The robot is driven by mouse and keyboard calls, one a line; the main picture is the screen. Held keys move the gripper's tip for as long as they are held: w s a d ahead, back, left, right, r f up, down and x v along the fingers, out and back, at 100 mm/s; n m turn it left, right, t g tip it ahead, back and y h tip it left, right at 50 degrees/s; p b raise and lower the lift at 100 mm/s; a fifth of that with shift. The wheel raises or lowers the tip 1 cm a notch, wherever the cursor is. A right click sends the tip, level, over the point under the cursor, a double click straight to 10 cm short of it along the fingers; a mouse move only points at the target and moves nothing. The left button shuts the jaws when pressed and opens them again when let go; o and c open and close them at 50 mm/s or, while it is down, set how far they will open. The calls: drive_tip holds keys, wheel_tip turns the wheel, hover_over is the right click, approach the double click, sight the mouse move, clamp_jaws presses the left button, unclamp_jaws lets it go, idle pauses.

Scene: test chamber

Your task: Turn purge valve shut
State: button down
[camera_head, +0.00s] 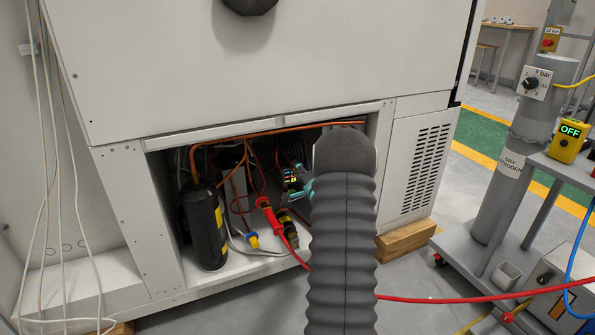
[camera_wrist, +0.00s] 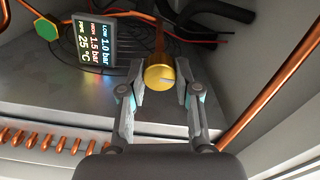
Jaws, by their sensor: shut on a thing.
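A round yellow knob (camera_wrist: 159,77) with a pale pointer line on its face sits between my fingers in the wrist view. It appears to be the purge valve; no label shows. The pointer line lies close to level in that view. My gripper (camera_wrist: 160,80) is shut on the knob, one finger on each side. In the head view my gripper (camera_head: 306,188) reaches into the open lower bay of the white cabinet (camera_head: 270,75). My grey sleeved arm hides much of it there, and I cannot make out the knob clearly.
A small display (camera_wrist: 94,44) reads low 1.0 bar, high 1.5 bar, pipe 25 °C. Copper pipes (camera_wrist: 270,90) run close on the right. A black cylinder (camera_head: 204,225) and red hose (camera_head: 268,215) crowd the bay. A grey gas cylinder (camera_head: 515,150) stands right.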

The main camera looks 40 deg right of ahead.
drive_tip(key=c, duration=0.8)
unclamp_jaws()
drive_tip(key=v, duration=1.2)
drive_tip(key=shift+d+f, duration=0.1)
